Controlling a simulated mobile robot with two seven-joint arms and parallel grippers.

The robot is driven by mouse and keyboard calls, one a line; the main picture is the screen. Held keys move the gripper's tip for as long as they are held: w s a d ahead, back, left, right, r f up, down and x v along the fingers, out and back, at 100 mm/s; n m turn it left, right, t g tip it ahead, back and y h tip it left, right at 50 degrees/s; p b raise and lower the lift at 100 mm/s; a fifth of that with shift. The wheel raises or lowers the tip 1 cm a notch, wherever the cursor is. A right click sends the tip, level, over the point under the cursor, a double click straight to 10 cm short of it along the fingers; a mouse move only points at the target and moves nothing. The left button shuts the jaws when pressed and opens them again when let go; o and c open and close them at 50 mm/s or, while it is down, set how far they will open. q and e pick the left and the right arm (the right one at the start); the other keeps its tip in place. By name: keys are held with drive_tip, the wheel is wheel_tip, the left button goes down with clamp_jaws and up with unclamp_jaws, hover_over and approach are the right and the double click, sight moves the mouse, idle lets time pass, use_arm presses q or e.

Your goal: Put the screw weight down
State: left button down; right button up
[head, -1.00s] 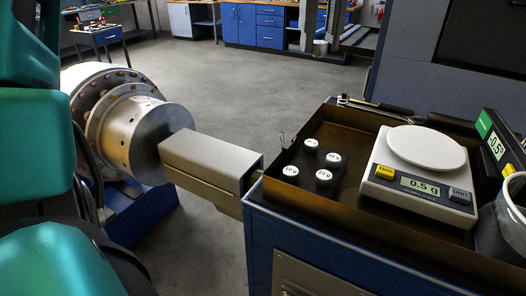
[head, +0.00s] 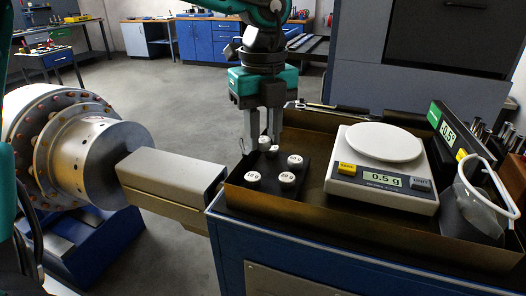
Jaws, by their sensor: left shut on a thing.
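My left gripper (head: 262,133) reaches down from the top of the view over the back left of the cart's tray. Its two fingers point down and are shut on a small pale screw weight (head: 264,142). The weight is just above or at the dark weight holder (head: 270,167); I cannot tell whether it touches. Several white-topped weights stand upright on the holder: one at the right (head: 295,161), one at the front left (head: 252,178) and one at the front right (head: 287,179). Another is partly hidden behind the held weight. My right gripper is not in view.
A scale (head: 383,182) with an empty white pan reads 0.5 g, right of the holder. The tray's brown rim (head: 330,212) surrounds these. The rotor (head: 98,160) stands at the left.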

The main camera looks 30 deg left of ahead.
sight(263, 140)
use_arm(q)
drive_tip(key=shift+f, duration=1.95)
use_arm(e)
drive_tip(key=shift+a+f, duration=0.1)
use_arm(q)
drive_tip(key=shift+f+b, duration=0.3)
drive_tip(key=shift+b, duration=0.25)
drive_tip(key=c, duration=1.1)
unclamp_jaws()
drive_tip(key=shift+r, duration=0.1)
drive_tip(key=shift+c, duration=0.2)
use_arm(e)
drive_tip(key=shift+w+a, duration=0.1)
use_arm(q)
drive_tip(key=shift+r+p, duration=0.35)
drive_tip(key=shift+p, duration=0.25)
wheel_tip(263, 140, up, 11)
drive_tip(key=shift+f+p, duration=0.1)
drive_tip(key=shift+p, duration=0.25)
drive_tip(key=shift+r, duration=0.45)
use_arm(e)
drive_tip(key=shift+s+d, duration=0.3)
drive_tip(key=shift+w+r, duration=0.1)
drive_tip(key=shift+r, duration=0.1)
